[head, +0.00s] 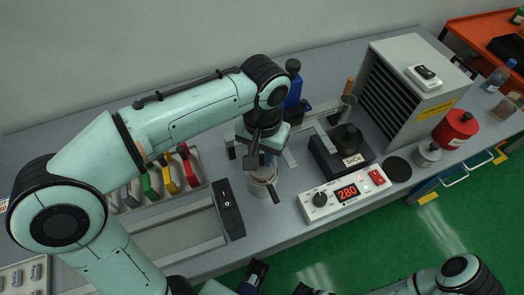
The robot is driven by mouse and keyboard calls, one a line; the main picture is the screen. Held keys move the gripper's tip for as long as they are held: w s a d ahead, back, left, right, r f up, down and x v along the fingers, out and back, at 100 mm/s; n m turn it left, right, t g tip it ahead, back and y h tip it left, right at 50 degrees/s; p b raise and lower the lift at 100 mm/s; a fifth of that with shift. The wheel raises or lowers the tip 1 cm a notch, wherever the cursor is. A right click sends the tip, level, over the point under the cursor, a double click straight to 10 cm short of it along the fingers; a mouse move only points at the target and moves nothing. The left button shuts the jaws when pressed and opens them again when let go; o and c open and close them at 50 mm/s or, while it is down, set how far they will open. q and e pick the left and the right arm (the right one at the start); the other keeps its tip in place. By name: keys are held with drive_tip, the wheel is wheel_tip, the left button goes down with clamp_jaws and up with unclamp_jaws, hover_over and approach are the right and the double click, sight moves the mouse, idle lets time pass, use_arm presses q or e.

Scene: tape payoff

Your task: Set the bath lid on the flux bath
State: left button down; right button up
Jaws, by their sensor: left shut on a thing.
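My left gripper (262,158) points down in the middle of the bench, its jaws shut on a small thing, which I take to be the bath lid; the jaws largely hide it. Directly below is a small round, greyish, cup-like vessel (263,188), which looks like the flux bath. Its rim is partly covered by the gripper, and I cannot tell whether the lid touches it. A dark part that may be my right gripper (254,275) shows at the bottom edge, too cropped to read its jaws.
Right of the vessel are a controller reading 280 (345,193), a black SnCu pot (347,139), a black disc (397,170) and a slatted cabinet (409,92). A rack with coloured handles (168,178) and a black block (229,209) stand left.

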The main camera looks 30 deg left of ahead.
use_arm(q)
drive_tip(key=shift+f, duration=0.4)
idle(0.7)
drive_tip(key=shift+c, duration=1.4)
unclamp_jaws()
wheel_tip(320, 180, up, 3)
drive_tip(key=shift+f+p, duration=0.1)
drive_tip(key=shift+p, duration=1.1)
drive_tip(key=shift+r+p, duration=1.9)
drive_tip(key=shift+r, duration=0.25)
